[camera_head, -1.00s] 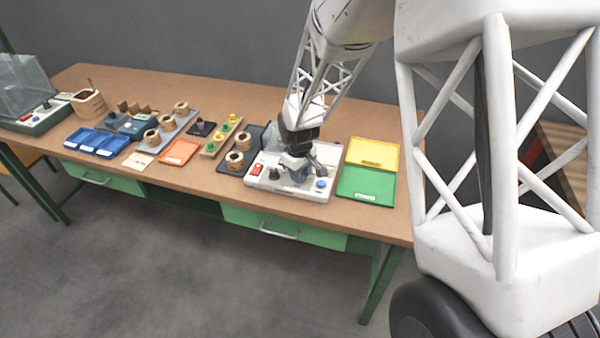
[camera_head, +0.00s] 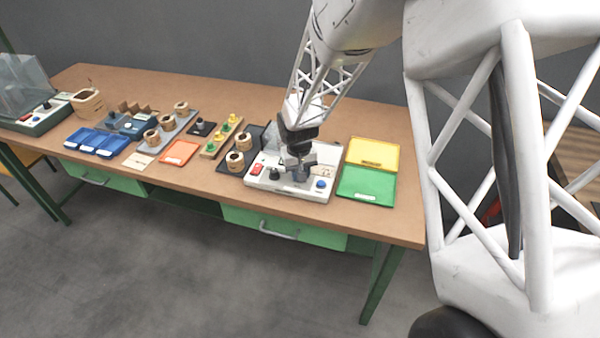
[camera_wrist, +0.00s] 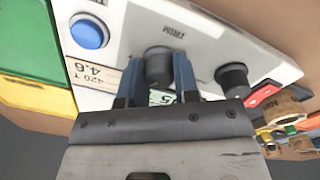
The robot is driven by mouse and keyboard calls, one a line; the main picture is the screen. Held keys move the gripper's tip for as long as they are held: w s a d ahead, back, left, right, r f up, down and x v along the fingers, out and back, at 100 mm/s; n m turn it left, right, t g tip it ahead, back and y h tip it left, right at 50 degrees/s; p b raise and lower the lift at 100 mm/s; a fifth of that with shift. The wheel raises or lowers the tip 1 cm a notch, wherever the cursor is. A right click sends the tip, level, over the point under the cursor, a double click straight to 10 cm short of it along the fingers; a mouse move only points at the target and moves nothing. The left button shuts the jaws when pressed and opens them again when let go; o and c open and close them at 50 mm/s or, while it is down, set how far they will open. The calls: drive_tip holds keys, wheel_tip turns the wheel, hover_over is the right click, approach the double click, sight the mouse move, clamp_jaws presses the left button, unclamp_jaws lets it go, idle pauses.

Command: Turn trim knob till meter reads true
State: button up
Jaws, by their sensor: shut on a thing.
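The white tester box (camera_head: 262,183) stands near the front of the bench, left of the green tray. In the wrist view its panel (camera_wrist: 205,42) carries the printed word TRIM. My gripper (camera_head: 299,172) is down over the box. In the wrist view my gripper (camera_wrist: 160,75) has its two blue-grey fingers on either side of the dark trim knob (camera_wrist: 158,66), shut on it.
The box also carries a blue button (camera_wrist: 88,32), a second black knob (camera_wrist: 233,78) and a red switch (camera_wrist: 264,95). Yellow (camera_head: 372,153) and green (camera_head: 366,186) trays lie to the right. Coils, an orange tray (camera_head: 180,152) and blue bins (camera_head: 97,143) stand to the left.

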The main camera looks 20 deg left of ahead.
drive_tip(key=shift+m, duration=1.7)
drive_tip(key=shift+r, duration=0.1)
drive_tip(key=o, duration=0.9)
drive_tip(key=shift+a+r, duration=0.15)
drive_tip(key=shift+r, duration=3.7)
